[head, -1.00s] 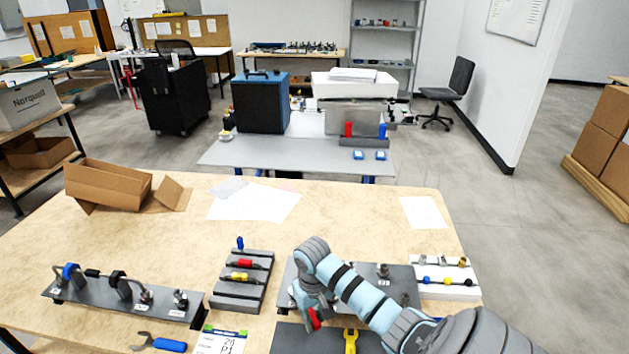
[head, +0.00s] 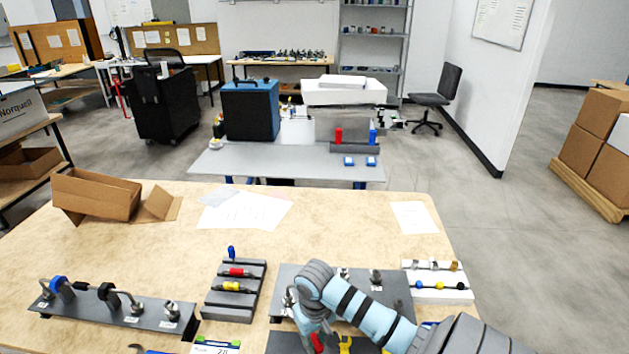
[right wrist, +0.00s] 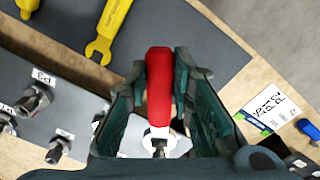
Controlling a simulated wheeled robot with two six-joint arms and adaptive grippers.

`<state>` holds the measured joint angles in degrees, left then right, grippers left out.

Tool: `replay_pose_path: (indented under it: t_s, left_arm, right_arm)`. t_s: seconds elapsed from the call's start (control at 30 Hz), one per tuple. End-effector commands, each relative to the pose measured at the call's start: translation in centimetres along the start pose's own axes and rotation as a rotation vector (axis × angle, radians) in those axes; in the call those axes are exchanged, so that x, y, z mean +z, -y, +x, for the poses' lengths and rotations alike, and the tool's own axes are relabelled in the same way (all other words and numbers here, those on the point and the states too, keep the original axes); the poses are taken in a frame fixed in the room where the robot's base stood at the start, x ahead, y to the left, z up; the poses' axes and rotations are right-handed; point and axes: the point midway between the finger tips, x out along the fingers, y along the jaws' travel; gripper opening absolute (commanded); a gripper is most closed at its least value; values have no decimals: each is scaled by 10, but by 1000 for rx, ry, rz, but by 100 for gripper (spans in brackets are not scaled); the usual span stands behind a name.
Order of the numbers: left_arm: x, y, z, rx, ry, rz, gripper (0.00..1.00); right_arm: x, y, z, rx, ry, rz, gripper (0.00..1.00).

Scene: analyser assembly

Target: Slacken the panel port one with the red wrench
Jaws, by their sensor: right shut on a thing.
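My right gripper (right wrist: 158,100) is shut on the red handle of the wrench (right wrist: 159,85). Its light ring head (right wrist: 170,146) lies over a metal fitting, which shows in the opening; the fitting's label is hidden, and how firmly it is seated I cannot tell. In the head view the panel (head: 398,290) is partly covered by my right arm, and the red handle (head: 317,343) shows at the bottom edge. My left gripper is not in view.
A yellow wrench (right wrist: 104,40) lies on the dark mat (right wrist: 195,40) close to the gripper. A holder with red and yellow pieces (head: 233,300) stands left of the panel. Another fitted panel (head: 95,312) lies farther left. The table's far middle is clear apart from papers (head: 245,212).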

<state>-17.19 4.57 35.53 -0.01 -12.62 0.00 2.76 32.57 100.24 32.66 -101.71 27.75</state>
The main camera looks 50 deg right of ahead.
Motion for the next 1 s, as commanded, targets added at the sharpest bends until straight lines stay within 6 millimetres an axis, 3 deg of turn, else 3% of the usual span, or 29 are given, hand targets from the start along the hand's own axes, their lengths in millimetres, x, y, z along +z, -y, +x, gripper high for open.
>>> replay_pose_path:
  t_s: [0.2, 0.47, 0.8, 1.0]
  left_arm:
    - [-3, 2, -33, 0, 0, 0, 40]
    - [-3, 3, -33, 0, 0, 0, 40]
    - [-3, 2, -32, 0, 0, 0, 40]
    - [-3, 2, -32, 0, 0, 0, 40]
  right_arm:
    - [13, 8, -18, -2, 2, 0, 0]
    - [24, 16, -27, 0, -2, 0, 0]
    - [24, 15, -88, 0, -3, -1, 0]
    - [25, 15, -91, 0, 1, 0, 0]
